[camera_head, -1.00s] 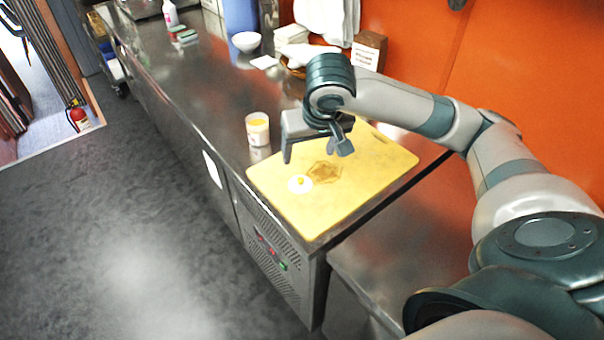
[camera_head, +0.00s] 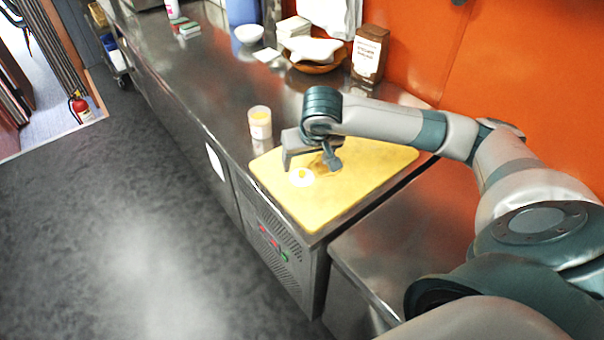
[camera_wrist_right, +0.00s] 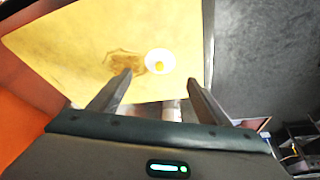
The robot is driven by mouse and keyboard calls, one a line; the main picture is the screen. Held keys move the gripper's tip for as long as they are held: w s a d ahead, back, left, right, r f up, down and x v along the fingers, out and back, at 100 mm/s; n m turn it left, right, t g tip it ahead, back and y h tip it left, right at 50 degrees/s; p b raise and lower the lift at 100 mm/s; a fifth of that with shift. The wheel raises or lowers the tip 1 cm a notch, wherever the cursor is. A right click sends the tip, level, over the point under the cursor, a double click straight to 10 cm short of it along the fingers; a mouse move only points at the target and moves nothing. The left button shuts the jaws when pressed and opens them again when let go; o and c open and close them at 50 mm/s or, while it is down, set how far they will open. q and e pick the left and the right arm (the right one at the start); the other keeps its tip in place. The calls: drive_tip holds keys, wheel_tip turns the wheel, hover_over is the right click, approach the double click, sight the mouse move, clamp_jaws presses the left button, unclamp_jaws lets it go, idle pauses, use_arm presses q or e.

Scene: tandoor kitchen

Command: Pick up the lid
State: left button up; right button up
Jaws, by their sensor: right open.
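The lid (camera_head: 301,177) is a small white disc with a yellow knob. It lies on the yellow cutting board (camera_head: 336,208), near its left edge. My right gripper (camera_head: 310,165) is open and empty, low over the board, close to the lid. In the right wrist view the lid (camera_wrist_right: 151,59) shows just beyond and between the two open fingertips (camera_wrist_right: 160,77). Whether a finger touches the board I cannot tell. My left gripper is not in view.
A brown patch (camera_wrist_right: 122,63) on the board is beside the lid. Farther back are a wooden bowl (camera_head: 315,68), a brown box (camera_head: 369,54) and a white bowl (camera_head: 248,35).

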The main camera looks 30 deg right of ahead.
sight(303, 173)
drive_tip(key=shift+x, duration=1.65)
drive_tip(key=shift+w+d+f+p, duration=0.1)
drive_tip(key=shift+w+f+p, duration=0.2)
drive_tip(key=shift+p, duration=0.35)
drive_tip(key=p+x, duration=0.1)
drive_tip(key=x, duration=0.2)
drive_tip(key=shift+s+f, duration=0.1)
drive_tip(key=shift+f, duration=0.6)
drive_tip(key=c, duration=1.2)
drive_tip(key=shift+o, duration=0.2)
